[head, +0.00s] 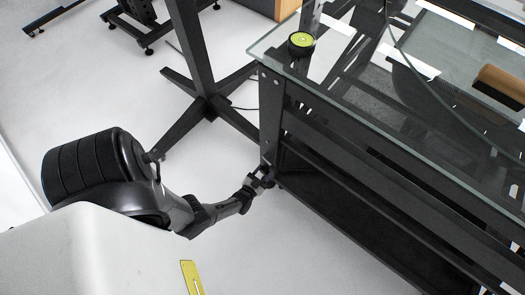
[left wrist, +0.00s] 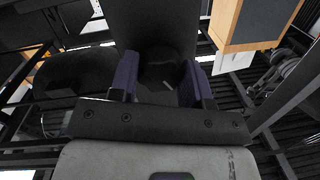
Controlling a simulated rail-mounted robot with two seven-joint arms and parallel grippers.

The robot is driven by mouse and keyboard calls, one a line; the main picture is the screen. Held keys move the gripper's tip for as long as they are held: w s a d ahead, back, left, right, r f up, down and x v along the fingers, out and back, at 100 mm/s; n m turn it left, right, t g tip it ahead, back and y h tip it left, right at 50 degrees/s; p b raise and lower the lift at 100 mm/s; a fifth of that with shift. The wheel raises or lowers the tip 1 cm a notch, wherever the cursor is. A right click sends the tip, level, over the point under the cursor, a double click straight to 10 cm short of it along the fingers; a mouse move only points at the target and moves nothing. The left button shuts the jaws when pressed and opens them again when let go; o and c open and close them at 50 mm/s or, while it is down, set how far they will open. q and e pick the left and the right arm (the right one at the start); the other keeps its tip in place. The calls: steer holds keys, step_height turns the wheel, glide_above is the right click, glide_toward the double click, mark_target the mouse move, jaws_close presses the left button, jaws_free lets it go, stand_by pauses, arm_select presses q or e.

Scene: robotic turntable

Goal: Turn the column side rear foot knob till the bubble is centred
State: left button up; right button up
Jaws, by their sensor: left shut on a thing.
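A round bubble level (head: 301,41) with a black rim and yellow-green face lies on the glass table top near its corner. The bubble's exact place on the face is too small to tell. My left gripper (head: 264,177) is low at the near corner leg of the dark table frame. In the left wrist view its purple-lined fingers (left wrist: 163,84) are shut on a dark round foot knob (left wrist: 160,72), one finger on each side. A light mark shows on the knob. In the head view the gripper largely hides the knob. My right gripper is not in view.
The glass table top (head: 345,99) overhangs the dark frame (head: 340,141), with a low dark shelf beneath. A dark stand with splayed feet (head: 203,100) is close behind the corner. A brown roll (head: 500,83) is at the right.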

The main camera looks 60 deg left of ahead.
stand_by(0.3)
arm_select(q)
steer(key=o, duration=0.7)
steer(key=shift+o, duration=1.1)
steer(key=shift+s+d, duration=0.2)
steer(key=shift+s, duration=0.15)
steer(key=p+v, duration=0.3)
steer(key=v, duration=1)
